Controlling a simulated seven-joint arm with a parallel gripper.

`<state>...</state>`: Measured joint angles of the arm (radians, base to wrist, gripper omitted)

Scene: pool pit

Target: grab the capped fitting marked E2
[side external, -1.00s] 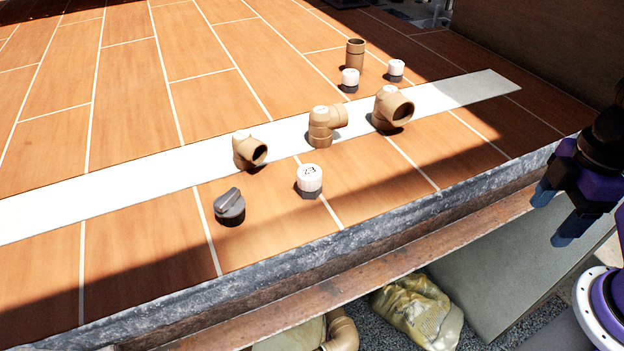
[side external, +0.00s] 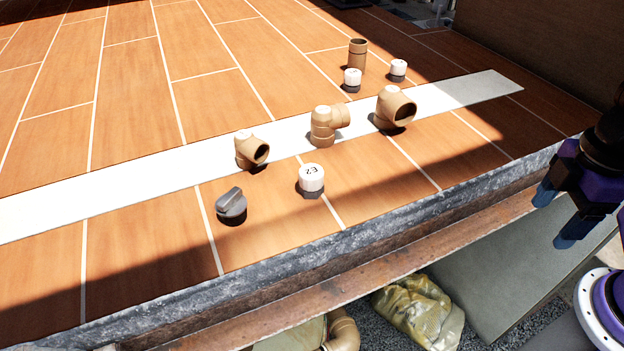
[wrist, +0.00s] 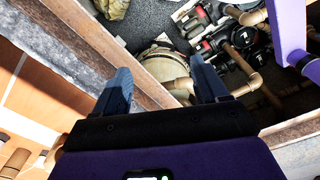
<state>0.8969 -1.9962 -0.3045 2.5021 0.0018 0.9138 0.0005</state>
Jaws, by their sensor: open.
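A white-capped fitting with a dark base (side external: 312,180) stands upright on the orange tiled deck, in front of the white strip. The dark marking on its top looks like E2, turned around in the side view. My gripper (side external: 555,216) is at the right edge of the side view, beyond the deck's front edge, well apart from the fitting. In the wrist view my gripper (wrist: 160,66) shows two blue fingers spread apart with nothing between them. The marked fitting cannot be made out in the wrist view.
A grey knobbed cap (side external: 231,206) stands left of the marked fitting. Tan elbow (side external: 244,152), tee (side external: 322,128) and larger elbow (side external: 388,112) sit on the white strip (side external: 130,185). Behind are a tan coupling (side external: 357,56) and white caps (side external: 352,79) (side external: 398,69). Pipes (wrist: 262,85) lie below the stone edge.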

